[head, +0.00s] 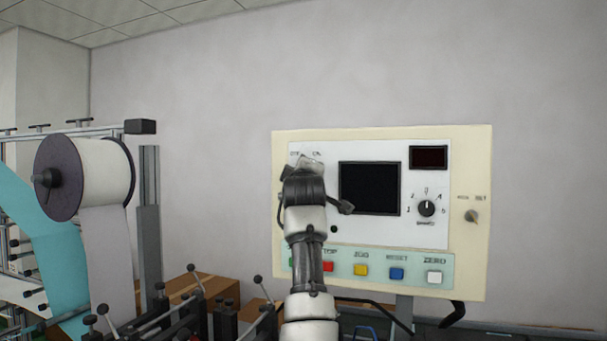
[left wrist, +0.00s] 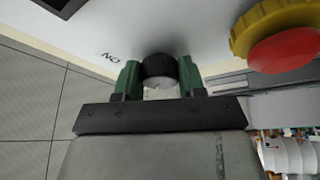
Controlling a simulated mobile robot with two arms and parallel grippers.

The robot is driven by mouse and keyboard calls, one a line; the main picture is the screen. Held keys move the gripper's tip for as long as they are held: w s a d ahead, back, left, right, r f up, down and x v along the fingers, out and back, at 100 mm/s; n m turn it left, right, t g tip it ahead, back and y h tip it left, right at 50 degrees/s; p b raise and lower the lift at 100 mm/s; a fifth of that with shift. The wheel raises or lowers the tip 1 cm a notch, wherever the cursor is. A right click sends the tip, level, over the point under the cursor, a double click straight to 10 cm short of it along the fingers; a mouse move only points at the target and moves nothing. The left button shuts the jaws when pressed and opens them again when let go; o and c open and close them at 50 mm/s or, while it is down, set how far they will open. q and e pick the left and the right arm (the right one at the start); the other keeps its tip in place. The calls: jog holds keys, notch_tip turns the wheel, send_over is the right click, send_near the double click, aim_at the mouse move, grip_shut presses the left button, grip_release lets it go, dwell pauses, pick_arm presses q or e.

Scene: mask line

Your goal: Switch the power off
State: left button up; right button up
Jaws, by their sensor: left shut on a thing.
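The cream control panel (head: 482,260) is on the right in the head view, against the grey wall. My left arm comes up from the bottom, and its gripper (head: 308,165) is at the panel's upper left, just under two small labels. In the left wrist view my left gripper (left wrist: 159,78) has its green fingers shut on a round black knob (left wrist: 159,66) on the panel face. An "ON" label (left wrist: 111,57) is beside the knob. In the head view the gripper hides the knob. My right gripper is not in view.
A red button with a yellow collar (left wrist: 282,40) is close to the gripper in the left wrist view. The panel has a dark screen (head: 369,188), a numbered dial (head: 426,208) and a row of coloured buttons. A large roll (head: 85,178) is on the left.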

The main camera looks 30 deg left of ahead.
pick_arm(q)
jog(key=o, duration=0.9)
jog(key=shift+s+d+f, duration=0.1)
jog(key=shift+s+f, duration=0.05)
jog(key=b+v, duration=0.6)
jog(key=v, duration=0.4)
jog(key=shift+s+d, duration=0.1)
jog(key=shift+s, duration=0.05)
